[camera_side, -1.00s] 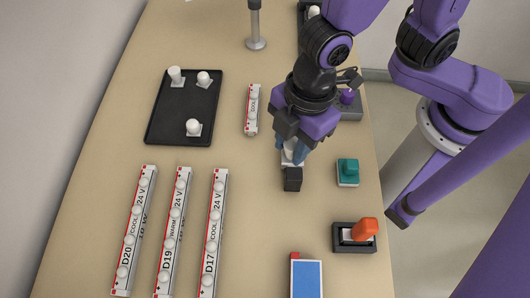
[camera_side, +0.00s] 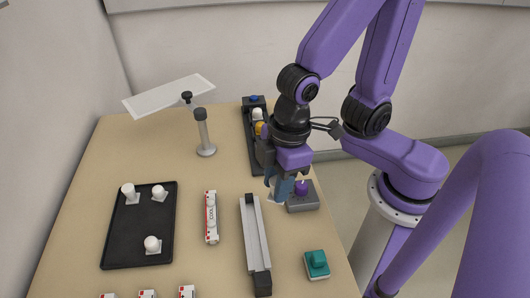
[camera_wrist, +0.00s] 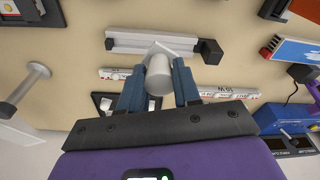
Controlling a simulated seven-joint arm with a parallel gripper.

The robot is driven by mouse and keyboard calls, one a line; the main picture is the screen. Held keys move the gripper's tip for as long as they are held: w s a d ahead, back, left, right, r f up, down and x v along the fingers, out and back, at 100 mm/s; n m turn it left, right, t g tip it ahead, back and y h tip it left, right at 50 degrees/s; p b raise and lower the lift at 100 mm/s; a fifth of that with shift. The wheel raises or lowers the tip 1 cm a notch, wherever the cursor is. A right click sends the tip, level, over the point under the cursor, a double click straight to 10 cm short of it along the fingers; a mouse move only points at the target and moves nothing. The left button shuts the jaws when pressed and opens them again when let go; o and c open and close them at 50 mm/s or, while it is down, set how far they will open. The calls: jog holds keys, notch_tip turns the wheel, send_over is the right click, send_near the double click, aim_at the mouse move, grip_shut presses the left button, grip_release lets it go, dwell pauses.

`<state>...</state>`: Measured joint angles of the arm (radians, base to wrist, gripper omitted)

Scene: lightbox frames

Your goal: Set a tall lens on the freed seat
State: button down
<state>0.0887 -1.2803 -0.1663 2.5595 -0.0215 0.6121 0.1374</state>
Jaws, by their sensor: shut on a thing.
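My gripper (camera_wrist: 158,88) is shut on a white lens (camera_wrist: 157,75), a cylinder with a thin square base, in the wrist view. In the side view my gripper (camera_side: 279,190) hangs beyond the far end of the grey rail (camera_side: 254,232), beside a grey box with a purple knob. Only a pale bit of the held lens shows there. A tall white lens (camera_side: 129,190) and two rounder ones (camera_side: 158,191) (camera_side: 152,243) sit on the black tray (camera_side: 112,247). A short light strip (camera_side: 211,220) lies between tray and rail. I cannot make out an empty seat on it.
The grey box (camera_side: 308,203) with its purple knob stands close right of my gripper. A dark rack (camera_side: 248,125) is behind it. A post (camera_side: 202,130) stands at the back. A teal button box (camera_side: 317,264) is at front right. Bare table lies between post and tray.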

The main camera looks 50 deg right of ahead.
jog(key=w+d+r+m+t+h, duration=0.1)
jog(key=w+d+m, duration=0.1)
jog(key=d+m, duration=0.6)
jog(key=w+d+r+m+h, duration=0.15)
jog(key=d+m, duration=0.25)
jog(key=d, duration=0.7)
jog(key=shift+y, duration=0.45)
jog(key=shift+w+d+f, duration=0.15)
jog(key=shift+w+f, duration=1.5)
jog(key=shift+w, duration=0.65)
jog(key=shift+w+d+f, duration=0.1)
jog(key=shift+w+f, duration=1.6)
jog(key=shift+w, duration=0.65)
jog(key=shift+w+d+f, duration=0.15)
jog(key=shift+w+f, duration=1.5)
jog(key=shift+w, duration=0.65)
jog(key=shift+f, duration=1.45)
jog(key=shift+f, duration=0.1)
jog(key=c, duration=0.8)
grip_release()
